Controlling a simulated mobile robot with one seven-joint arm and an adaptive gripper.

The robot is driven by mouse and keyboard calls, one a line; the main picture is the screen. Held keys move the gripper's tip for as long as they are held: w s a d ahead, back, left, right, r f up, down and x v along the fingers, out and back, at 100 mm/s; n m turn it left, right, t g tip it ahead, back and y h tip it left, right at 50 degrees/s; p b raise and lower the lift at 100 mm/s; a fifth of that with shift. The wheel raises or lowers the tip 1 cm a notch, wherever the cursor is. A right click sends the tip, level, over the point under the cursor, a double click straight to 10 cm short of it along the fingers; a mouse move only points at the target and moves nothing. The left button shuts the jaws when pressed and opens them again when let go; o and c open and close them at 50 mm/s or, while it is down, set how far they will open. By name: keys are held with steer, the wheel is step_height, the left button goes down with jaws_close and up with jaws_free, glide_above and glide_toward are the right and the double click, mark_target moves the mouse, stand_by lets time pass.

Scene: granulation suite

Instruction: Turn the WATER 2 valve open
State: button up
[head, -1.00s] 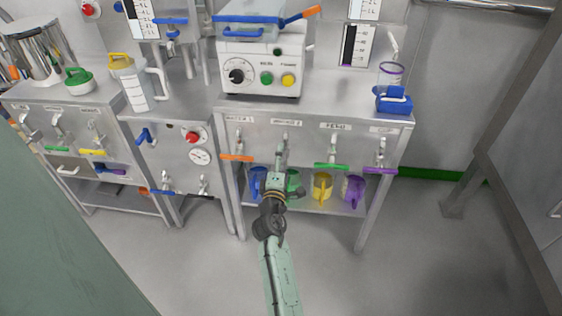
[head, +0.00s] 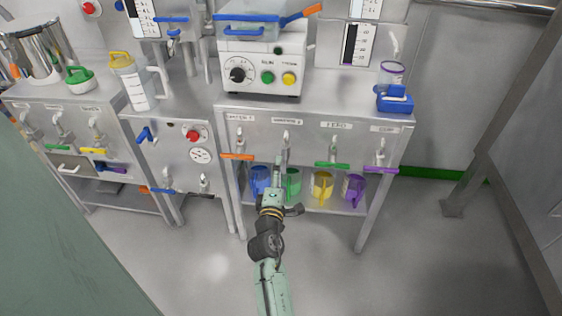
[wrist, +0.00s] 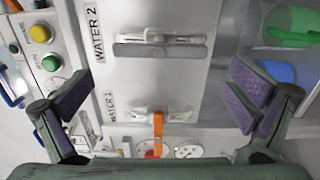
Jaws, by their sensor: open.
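The WATER 2 valve shows in the wrist view as a metal tap with a grey bar handle (wrist: 160,51), beside its "WATER 2" label (wrist: 95,32). The bar lies across the picture, parallel to the panel's pipe fitting. In the head view the tap (head: 286,137) is on the bench front, its lower part hidden by my arm. My gripper (wrist: 160,97) is open and empty, its purple-padded fingers wide apart. The bar lies beyond the fingertips in the wrist view, not between the pads. In the head view my gripper (head: 279,165) is in front of the valve.
The WATER 1 valve with an orange handle (head: 238,157) is left of WATER 2. A green-handled valve (head: 332,165) and a purple-handled one (head: 381,170) are to the right. Blue (head: 260,180), green (head: 292,184), yellow (head: 322,185) and purple (head: 354,188) jugs stand on the shelf below.

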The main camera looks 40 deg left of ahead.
steer(key=v, duration=0.6)
stand_by(0.4)
